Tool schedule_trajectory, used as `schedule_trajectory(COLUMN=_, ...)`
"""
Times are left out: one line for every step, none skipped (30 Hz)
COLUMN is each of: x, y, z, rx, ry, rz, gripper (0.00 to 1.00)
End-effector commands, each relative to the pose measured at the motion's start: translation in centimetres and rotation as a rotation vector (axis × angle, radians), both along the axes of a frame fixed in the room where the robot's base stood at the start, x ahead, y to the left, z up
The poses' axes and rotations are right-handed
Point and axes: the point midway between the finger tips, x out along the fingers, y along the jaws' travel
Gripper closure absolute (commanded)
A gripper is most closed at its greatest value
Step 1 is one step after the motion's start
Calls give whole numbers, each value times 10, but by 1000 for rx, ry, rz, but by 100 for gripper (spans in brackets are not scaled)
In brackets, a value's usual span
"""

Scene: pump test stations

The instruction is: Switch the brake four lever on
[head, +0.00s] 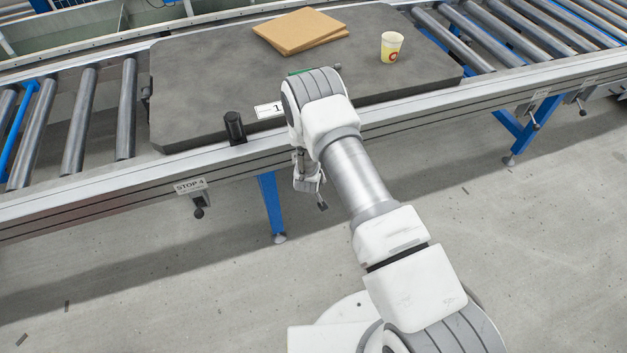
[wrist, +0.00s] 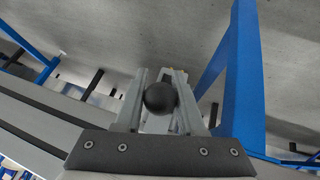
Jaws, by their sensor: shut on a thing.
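My gripper (head: 303,172) is low at the front side of the conveyor rail, below the grey slab, with my arm over it. In the wrist view my gripper (wrist: 162,88) is shut on a round black lever knob (wrist: 160,97), which sits between the two fingers. In the head view this lever and any label above it are hidden behind my arm, so I cannot read which lever it is or tell its position. To the left, a separate lever with a black knob (head: 199,212) hangs under a plate (head: 190,186) reading STOP 4.
A dark grey slab (head: 200,85) on the conveyor carries brown cardboard sheets (head: 299,31) and a yellow cup (head: 391,46). A black post (head: 235,127) stands at the rail. A blue leg (wrist: 243,90) stands close right of my gripper. Bare floor lies in front.

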Motion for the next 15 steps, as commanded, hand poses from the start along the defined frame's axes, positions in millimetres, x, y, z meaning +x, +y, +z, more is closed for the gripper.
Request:
schedule_trajectory(x=3, y=0, z=2, rx=1, ry=-6, rz=0, gripper=100)
schedule_trajectory(x=3, y=1, z=2, rx=1, ry=-6, rz=0, gripper=100)
schedule_trajectory(x=3, y=1, z=2, rx=1, ry=-6, rz=0, gripper=100)
schedule_trajectory(x=3, y=0, z=2, rx=1, ry=-6, rz=0, gripper=100)
schedule_trajectory(x=3, y=0, z=2, rx=2, ry=-7, rz=0, gripper=100)
schedule_trajectory(x=3, y=0, z=2, rx=2, ry=-7, rz=0, gripper=54)
schedule_trajectory(x=3, y=0, z=2, rx=2, ry=-6, rz=-1, gripper=49)
schedule_trajectory(x=2, y=0, z=2, rx=2, ry=-6, rz=-1, gripper=44)
schedule_trajectory(x=2, y=0, z=2, rx=1, ry=-5, rz=-1, gripper=36)
schedule_trajectory(x=2, y=0, z=1, rx=1, ry=-5, rz=-1, gripper=32)
schedule_trajectory(x=2, y=0, z=1, rx=1, ry=-5, rz=-1, gripper=32)
schedule_trajectory(x=2, y=0, z=1, rx=1, ry=-4, rz=-1, gripper=32)
schedule_trajectory(x=1, y=0, z=1, rx=1, ry=-4, rz=-1, gripper=32)
schedule_trajectory(x=1, y=0, z=1, rx=1, ry=-4, rz=-1, gripper=32)
schedule_trajectory(x=1, y=0, z=1, rx=1, ry=-3, rz=-1, gripper=32)
